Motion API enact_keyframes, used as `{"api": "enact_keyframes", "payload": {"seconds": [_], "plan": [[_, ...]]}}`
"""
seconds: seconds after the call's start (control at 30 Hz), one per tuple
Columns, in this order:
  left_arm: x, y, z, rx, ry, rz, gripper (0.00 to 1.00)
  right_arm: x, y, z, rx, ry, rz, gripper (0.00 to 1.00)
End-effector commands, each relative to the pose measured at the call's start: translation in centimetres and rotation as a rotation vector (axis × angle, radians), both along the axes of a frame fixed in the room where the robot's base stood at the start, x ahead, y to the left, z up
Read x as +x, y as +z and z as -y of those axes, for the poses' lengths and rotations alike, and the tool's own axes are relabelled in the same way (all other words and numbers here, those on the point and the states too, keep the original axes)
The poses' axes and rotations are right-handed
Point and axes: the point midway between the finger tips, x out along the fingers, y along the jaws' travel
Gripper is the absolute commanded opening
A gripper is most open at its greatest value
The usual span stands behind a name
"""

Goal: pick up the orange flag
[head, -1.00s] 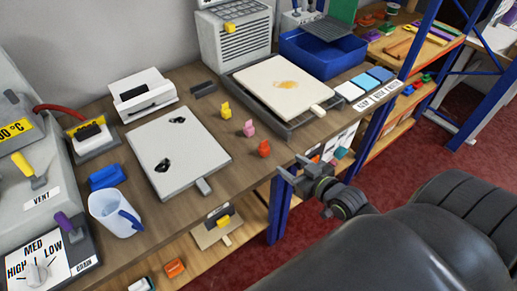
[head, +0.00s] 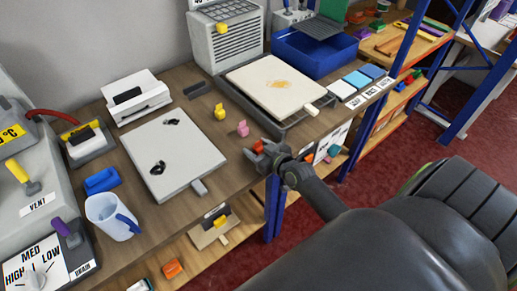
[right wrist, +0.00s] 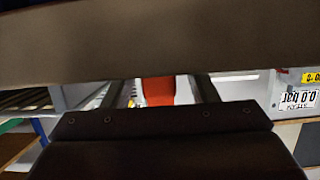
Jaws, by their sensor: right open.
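The orange flag (head: 258,146) is a small orange-red piece on the wooden bench, near its front edge. My right gripper (head: 256,152) is at it in the head view and hides most of it. In the right wrist view the orange flag (right wrist: 158,90) shows between the two spread fingers (right wrist: 160,92), with a gap on each side. The right gripper is open. The flag's lower part is hidden. My left gripper is in neither view.
A pink flag (head: 243,129) and a yellow flag (head: 220,112) stand just behind. A grey plate (head: 185,150) lies to the left. A tray with a cream board (head: 275,85) lies behind to the right. A blue bin (head: 318,55) stands farther back.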

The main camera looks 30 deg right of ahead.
Motion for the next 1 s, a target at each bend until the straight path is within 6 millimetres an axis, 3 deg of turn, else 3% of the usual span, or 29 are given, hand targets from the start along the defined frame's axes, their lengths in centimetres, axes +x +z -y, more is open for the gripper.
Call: {"api": "enact_keyframes", "payload": {"seconds": [0.13,0.4,0.77,1.0], "plan": [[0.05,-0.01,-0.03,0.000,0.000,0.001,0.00,1.22,-0.39,-0.08,0.000,0.000,0.000,0.53],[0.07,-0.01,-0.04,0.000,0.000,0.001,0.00,1.37,-0.48,-0.09,0.000,0.000,0.000,0.53],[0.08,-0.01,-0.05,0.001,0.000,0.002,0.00,1.35,-0.47,-0.09,0.000,0.000,0.000,0.07],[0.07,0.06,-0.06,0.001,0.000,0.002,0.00,1.36,-0.33,-0.08,0.000,0.000,0.000,0.05]]}}
